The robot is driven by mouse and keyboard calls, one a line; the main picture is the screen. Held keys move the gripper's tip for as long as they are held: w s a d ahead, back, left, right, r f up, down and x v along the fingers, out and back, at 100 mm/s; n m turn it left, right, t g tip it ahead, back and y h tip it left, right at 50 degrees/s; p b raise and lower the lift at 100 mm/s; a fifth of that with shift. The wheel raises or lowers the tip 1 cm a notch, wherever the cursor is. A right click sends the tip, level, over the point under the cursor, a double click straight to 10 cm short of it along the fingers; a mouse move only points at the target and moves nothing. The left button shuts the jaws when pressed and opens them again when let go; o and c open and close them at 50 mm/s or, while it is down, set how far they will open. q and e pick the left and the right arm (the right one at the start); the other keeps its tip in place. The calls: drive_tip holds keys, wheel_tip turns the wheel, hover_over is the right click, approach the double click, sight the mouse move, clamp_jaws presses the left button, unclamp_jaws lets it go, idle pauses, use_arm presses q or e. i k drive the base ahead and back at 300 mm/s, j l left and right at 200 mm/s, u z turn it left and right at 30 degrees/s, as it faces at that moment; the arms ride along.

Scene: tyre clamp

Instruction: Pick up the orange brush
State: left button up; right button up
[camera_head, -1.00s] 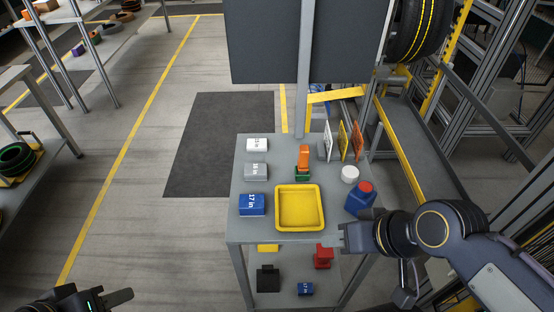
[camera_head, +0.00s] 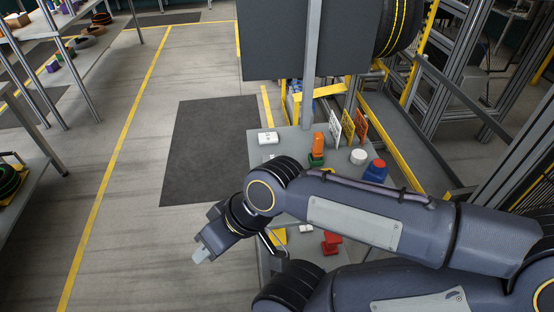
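The orange brush (camera_head: 318,143) stands upright on the grey table with a green part (camera_head: 316,160) at its foot. It is in plain view behind my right arm. My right gripper (camera_head: 203,254) is left of the table's front, pointing down and left, well apart from the brush. Its fingers are small and seen edge-on, so I cannot tell if they are open or shut. My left gripper is out of view.
My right arm hides much of the grey table (camera_head: 256,150). A white box (camera_head: 268,137), a white round item (camera_head: 358,156), a blue can with a red cap (camera_head: 376,171) and upright cards (camera_head: 347,130) surround the brush. A red item (camera_head: 331,243) sits on the lower shelf.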

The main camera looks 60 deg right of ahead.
sight(319, 138)
drive_tip(key=i+j+z, duration=0.15)
drive_tip(key=i+j, duration=0.3)
drive_tip(key=i+j+z, duration=0.15)
drive_tip(key=i+j, duration=0.25)
drive_tip(key=i+z, duration=0.8)
drive_tip(key=i+j+z, duration=0.15)
drive_tip(key=i+z, duration=0.25)
drive_tip(key=i+l+z, duration=0.1)
drive_tip(key=i+z, duration=0.15)
drive_tip(key=z, duration=0.15)
drive_tip(key=i+z, duration=0.25)
drive_tip(key=z, duration=0.2)
drive_tip(key=i+z, duration=0.25)
drive_tip(key=z, duration=0.15)
drive_tip(key=i+j+z, duration=0.15)
drive_tip(key=z, duration=0.25)
drive_tip(key=i+z, duration=0.55)
